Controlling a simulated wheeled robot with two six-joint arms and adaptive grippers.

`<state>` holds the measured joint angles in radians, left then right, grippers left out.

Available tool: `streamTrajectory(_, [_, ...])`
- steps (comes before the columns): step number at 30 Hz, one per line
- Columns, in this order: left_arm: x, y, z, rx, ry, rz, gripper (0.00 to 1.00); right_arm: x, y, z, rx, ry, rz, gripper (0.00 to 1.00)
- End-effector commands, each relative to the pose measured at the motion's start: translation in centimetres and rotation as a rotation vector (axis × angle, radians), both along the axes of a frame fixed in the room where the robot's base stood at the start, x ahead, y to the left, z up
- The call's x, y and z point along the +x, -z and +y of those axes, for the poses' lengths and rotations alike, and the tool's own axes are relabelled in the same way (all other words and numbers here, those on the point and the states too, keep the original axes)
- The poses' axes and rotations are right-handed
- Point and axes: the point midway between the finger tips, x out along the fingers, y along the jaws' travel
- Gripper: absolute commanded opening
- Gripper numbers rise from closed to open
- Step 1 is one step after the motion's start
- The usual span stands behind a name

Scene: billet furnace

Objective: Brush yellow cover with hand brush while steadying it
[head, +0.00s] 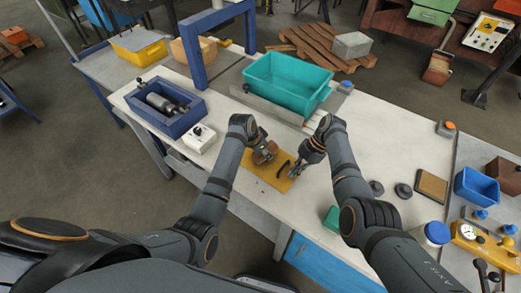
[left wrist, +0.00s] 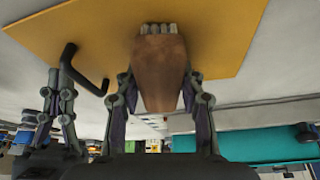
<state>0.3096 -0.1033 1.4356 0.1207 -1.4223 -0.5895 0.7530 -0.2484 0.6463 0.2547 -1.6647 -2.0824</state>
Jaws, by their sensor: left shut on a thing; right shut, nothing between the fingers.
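The yellow cover (head: 262,174) lies flat on the white bench and also fills the top of the left wrist view (left wrist: 220,38). A black bent handle (head: 282,169) stands on it. My left gripper (head: 264,152) is shut on the brown hand brush (left wrist: 158,75), whose pale bristles point at the cover. The bristles appear at the cover's surface; contact is not certain. My right gripper (head: 293,174) is shut and empty, fingertips down at the cover's right end beside the handle. Whether it touches the cover is unclear.
A teal bin (head: 287,84) stands behind the cover. A blue tray with a grey cylinder (head: 165,107) and a white switch box (head: 200,138) are at the left. Dark round pieces (head: 403,191) and a blue bin (head: 476,186) are at the right.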

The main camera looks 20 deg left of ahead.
Motion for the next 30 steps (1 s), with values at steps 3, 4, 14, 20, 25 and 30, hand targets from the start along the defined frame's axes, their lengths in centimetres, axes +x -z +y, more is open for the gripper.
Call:
streamTrajectory(3, [-0.4, 0.1, -0.9, -0.003, 0.001, -0.001, 0.0, -0.1, 0.2, -0.1, -0.003, 0.001, 0.001, 0.0])
streamTrajectory(4, [-0.5, 0.1, -1.3, -0.003, 0.001, 0.0, 0.0, -0.1, 0.2, -0.1, -0.003, 0.001, 0.001, 0.0])
streamTrajectory(14, [-1.4, 0.3, -3.5, -0.003, 0.001, -0.001, 0.0, 0.0, 0.2, -0.1, -0.003, 0.001, -0.001, 0.0])
streamTrajectory(20, [-1.6, 0.7, -3.7, -0.006, 0.001, 0.002, 0.0, 0.0, 0.2, -0.1, -0.003, 0.002, -0.001, 0.0])
streamTrajectory(25, [-1.4, 0.8, -3.1, -0.004, 0.001, 0.005, 0.0, 0.0, 0.2, -0.1, -0.003, 0.001, 0.0, 0.0])
streamTrajectory(30, [-0.7, 0.8, -1.2, 0.0, 0.002, 0.007, 0.0, 0.0, 0.1, -0.1, -0.001, 0.001, 0.0, 0.0])
